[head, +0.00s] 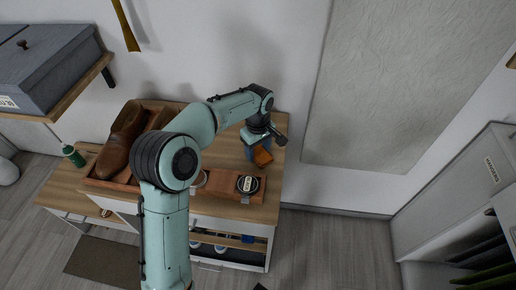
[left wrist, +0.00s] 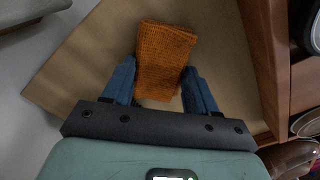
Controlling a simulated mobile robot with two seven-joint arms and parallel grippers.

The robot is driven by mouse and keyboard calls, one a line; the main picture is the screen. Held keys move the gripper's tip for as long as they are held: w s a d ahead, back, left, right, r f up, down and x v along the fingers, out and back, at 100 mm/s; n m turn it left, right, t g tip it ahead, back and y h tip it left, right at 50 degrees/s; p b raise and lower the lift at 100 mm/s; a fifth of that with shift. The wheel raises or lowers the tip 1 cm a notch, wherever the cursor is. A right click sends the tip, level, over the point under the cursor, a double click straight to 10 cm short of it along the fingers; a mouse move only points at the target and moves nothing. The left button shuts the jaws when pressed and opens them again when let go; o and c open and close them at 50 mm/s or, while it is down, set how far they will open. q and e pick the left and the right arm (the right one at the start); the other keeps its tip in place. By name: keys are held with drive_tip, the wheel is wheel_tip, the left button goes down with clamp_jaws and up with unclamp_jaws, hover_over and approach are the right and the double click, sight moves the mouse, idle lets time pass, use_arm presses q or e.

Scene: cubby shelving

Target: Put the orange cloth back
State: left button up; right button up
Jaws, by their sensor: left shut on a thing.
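The orange cloth (head: 262,157) shows in the head view just below my left gripper (head: 257,143), over the right part of the wooden top (head: 232,212). In the left wrist view the cloth (left wrist: 166,55) is a folded, waffle-textured piece between the blue fingers of my left gripper (left wrist: 160,88). The gripper is shut on it. I cannot tell whether the cloth touches the wood beneath it. My right gripper is in neither view.
A brown shoe (head: 119,142) sits in a wooden tray (head: 122,186) at left. A smaller wooden tray (head: 222,183) holds round tins (head: 247,184). A green bottle (head: 74,156) stands at the left end. A grey box (head: 50,62) rests on a wall shelf.

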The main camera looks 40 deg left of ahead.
sight(258, 150)
use_arm(q)
drive_tip(key=o, duration=0.9)
drive_tip(key=shift+o, duration=0.2)
wheel_tip(258, 150, up, 12)
drive_tip(key=p, duration=0.2)
drive_tip(key=shift+r, duration=0.15)
